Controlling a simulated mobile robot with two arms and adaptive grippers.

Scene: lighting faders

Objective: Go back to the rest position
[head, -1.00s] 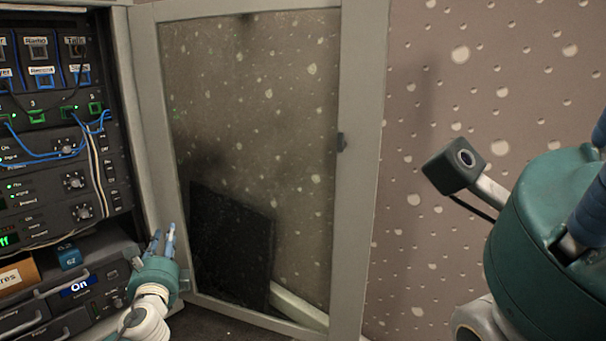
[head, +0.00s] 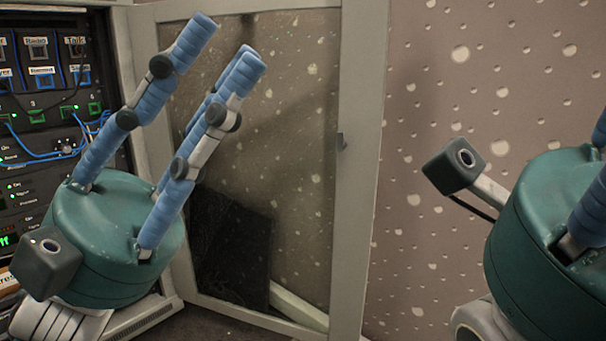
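My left gripper (head: 225,55) is large in the head view, at the left, in front of the rack's lower right and the door frame. Its blue fingers point up and to the right, spread apart, with nothing between them. My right gripper's teal body (head: 550,235) fills the right edge. Its fingers run out of the picture, so I cannot tell whether it is open or shut.
A rack of equipment (head: 40,110) with blue cables and green lights stands at the left. A glass door (head: 362,170) in a grey frame stands open beside it. A pitted wall (head: 450,60) is behind. My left gripper hides the rack's lower part.

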